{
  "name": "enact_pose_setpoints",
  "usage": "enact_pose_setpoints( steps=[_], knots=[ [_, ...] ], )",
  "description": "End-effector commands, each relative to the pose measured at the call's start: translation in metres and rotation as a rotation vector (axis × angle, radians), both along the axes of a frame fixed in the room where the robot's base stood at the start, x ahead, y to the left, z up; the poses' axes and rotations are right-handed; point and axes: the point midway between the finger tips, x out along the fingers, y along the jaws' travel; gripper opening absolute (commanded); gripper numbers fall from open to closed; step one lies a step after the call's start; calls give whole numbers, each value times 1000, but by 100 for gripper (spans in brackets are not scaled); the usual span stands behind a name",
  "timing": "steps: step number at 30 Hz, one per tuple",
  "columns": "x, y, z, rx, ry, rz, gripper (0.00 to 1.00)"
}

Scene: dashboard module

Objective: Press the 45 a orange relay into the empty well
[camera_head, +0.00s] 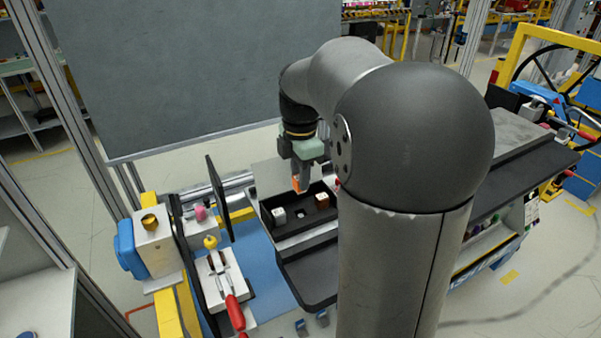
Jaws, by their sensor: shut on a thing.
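My gripper (300,176) points down and is shut on the orange relay (297,186). The relay hangs above the black relay box (268,202), near its back edge, and looks apart from it. Any marking on the relay is too small to read. In the box sit a light grey relay (279,215) at the left and a brown relay (322,200) at the right. Between them is a dark well (300,212) with a small pale spot in it. My arm hides what lies to the right of the box.
A red-handled toggle clamp (228,290) stands at the front left on a white block. A thin dark upright panel (217,198) stands left of the box. A beige block with a blue part (152,250) is further left. A dark ledge (305,275) lies in front.

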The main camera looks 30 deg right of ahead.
Motion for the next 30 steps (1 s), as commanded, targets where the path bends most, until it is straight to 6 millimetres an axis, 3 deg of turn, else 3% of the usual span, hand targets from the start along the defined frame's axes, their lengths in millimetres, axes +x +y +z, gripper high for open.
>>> enact_pose_setpoints(
  steps=[8,21,30],
  knots=[
    [0,0,-12,0,1,0,0],
    [0,0,-52,0,0,0,0],
    [0,0,-59,0,1,0,0]
  ],
)
